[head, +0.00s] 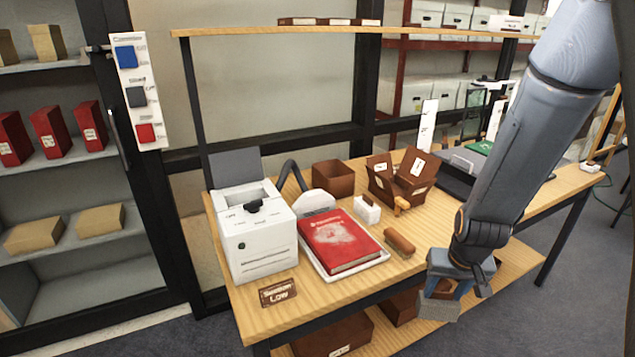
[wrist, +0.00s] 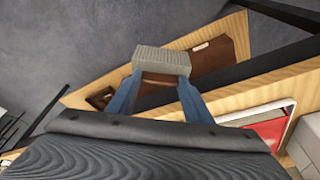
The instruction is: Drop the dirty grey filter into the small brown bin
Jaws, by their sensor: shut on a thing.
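My gripper (head: 446,290) is at the front right of the table, out past its front edge. Its blue fingers are shut on the grey filter (head: 437,309), a pale grey ribbed block. In the wrist view the filter (wrist: 162,61) sits between the fingertips of my gripper (wrist: 160,80), with brown boxes below and behind it. A small brown bin (head: 334,184), square and open at the top, stands toward the back of the table, left of my gripper and well apart from it. Its inside bottom is hidden.
The wooden table (head: 350,282) holds a white machine (head: 255,240) with an open lid, a red book (head: 340,243) on a white tray, a brown brush (head: 399,242) and brown divided holders (head: 400,180). Brown boxes (head: 335,335) sit on the lower shelf. A wooden rail (head: 270,31) runs above.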

